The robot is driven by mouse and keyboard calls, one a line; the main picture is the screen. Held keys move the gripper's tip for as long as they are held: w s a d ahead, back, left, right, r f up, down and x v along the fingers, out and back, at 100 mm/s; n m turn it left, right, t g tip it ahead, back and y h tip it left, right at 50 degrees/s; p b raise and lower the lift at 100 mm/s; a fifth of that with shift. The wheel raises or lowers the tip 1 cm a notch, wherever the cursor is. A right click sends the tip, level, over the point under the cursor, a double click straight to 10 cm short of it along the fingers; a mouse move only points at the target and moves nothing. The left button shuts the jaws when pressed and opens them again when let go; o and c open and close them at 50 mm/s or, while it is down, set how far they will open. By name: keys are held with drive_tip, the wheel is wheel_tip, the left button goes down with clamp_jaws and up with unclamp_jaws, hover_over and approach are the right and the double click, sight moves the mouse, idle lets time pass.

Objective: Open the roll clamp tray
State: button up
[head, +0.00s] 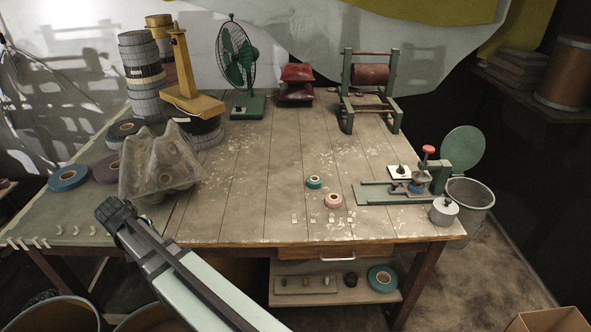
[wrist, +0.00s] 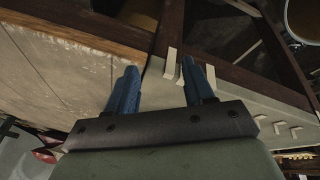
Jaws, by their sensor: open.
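A green clamp device (head: 405,190) with a red knob (head: 428,150) stands at the right end of the wooden table. It has a flat green base with rails and a small pale plate (head: 400,172) behind. I cannot tell for sure which part is its tray. My gripper (head: 113,212) is over the table's front left, far from the device. In the wrist view my gripper (wrist: 160,68) shows two blue fingers spread apart with nothing held between them. The clamp device is not clearly visible in that view.
A translucent moulded carton (head: 158,172) stands just beyond my gripper. Blue and pink tape rolls (head: 333,201) lie mid-table. A metal weight (head: 443,211) stands at the right edge by a bin (head: 470,195). A drawer (head: 338,255) is under the front edge. The table's middle is mostly clear.

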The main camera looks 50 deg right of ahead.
drive_tip(key=d+r+m, duration=0.1)
drive_tip(key=d, duration=0.6)
drive_tip(key=d+r+m+g, duration=0.1)
drive_tip(key=d, duration=0.7)
drive_tip(key=d+r+m, duration=0.1)
drive_tip(key=d+m, duration=0.1)
drive_tip(key=d, duration=0.6)
drive_tip(key=shift+r+g, duration=0.3)
drive_tip(key=shift+r, duration=0.05)
drive_tip(key=s+d+m, duration=0.1)
drive_tip(key=d, duration=0.3)
drive_tip(key=s+d+r, duration=0.1)
drive_tip(key=d, duration=0.3)
drive_tip(key=s+d+r+m, duration=0.1)
drive_tip(key=d, duration=0.4)
drive_tip(key=shift+s+d+r+m+g+y, duration=0.1)
drive_tip(key=shift+s+r+m+g+y, duration=0.05)
drive_tip(key=shift+s+m+g+y, duration=0.15)
drive_tip(key=s+d+r+m, duration=0.2)
drive_tip(key=s+d, duration=0.3)
drive_tip(key=d, duration=0.4)
wheel_tip(320, 180, up, 9)
drive_tip(key=m+y, duration=0.2)
drive_tip(key=m, duration=0.4)
hover_over(396, 183)
wheel_tip(396, 183, down, 14)
drive_tip(key=shift+a+f, duration=0.1)
drive_tip(key=shift+a, duration=0.05)
drive_tip(key=shift+c, duration=0.3)
clamp_jaws()
